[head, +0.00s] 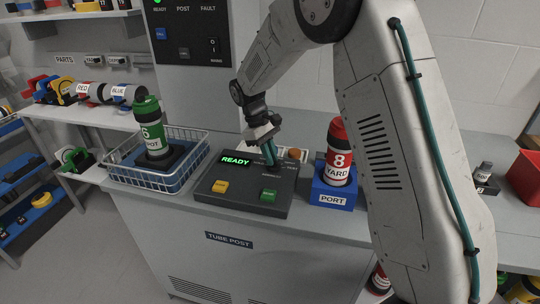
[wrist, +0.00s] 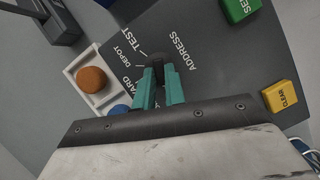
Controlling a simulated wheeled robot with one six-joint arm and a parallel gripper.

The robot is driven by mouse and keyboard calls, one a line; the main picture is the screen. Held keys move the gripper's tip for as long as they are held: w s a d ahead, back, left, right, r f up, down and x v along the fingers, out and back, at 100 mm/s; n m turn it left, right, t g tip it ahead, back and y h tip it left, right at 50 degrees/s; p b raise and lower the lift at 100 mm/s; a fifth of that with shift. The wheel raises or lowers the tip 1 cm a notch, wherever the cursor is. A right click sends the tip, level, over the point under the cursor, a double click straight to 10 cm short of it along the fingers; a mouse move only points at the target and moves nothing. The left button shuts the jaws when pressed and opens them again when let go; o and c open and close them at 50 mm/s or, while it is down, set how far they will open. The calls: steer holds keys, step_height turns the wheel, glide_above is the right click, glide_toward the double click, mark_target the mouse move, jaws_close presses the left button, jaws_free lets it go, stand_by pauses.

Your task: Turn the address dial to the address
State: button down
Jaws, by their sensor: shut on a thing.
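The address dial, a small black knob (wrist: 157,62), stands on the dark console (head: 245,205) beside the word ADDRESS. TEST, DEPOT and a partly covered label ending in ARD lie around its left side. My gripper (wrist: 157,82) has its teal fingers closed on the knob from both sides. It also shows in the head view (head: 270,156), reaching down to the console's back part. The fingers hide much of the knob, and I cannot tell which label it points at. The console's display (head: 235,161) reads READY in green.
A green canister (head: 149,125) stands in a wire basket (head: 190,178) on the left. A red YARD canister (head: 337,155) stands in the blue PORT block (head: 333,193).

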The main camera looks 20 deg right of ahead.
steer(key=m, duration=0.2)
steer(key=m+y, duration=0.1)
steer(key=m, duration=0.1)
steer(key=d+m+y, duration=0.1)
steer(key=m, duration=0.1)
steer(key=shift+w+r+m+g, duration=0.1)
steer(key=shift+w+m+g, duration=0.1)
steer(key=shift+m+g, duration=0.1)
steer(key=m+y, duration=0.1)
steer(key=m, duration=0.2)
steer(key=shift+d+m+y, duration=0.2)
steer(key=shift+m+y, duration=0.1)
steer(key=shift+y, duration=0.1)
steer(key=shift+s+d+m+t+y, duration=0.1)
steer(key=shift+m+t+y, duration=0.15)
steer(key=shift+m, duration=0.6)
steer(key=shift+d+m+t+y, duration=0.15)
steer(key=shift+m+y, duration=0.2)
steer(key=shift+m, duration=0.5)
steer(key=shift+a, duration=0.1)
steer(key=c, duration=1.5)
jaws_free()
steer(key=shift+o, duration=0.2)
steer(key=v, duration=0.7)
steer(key=shift+r, duration=0.35)
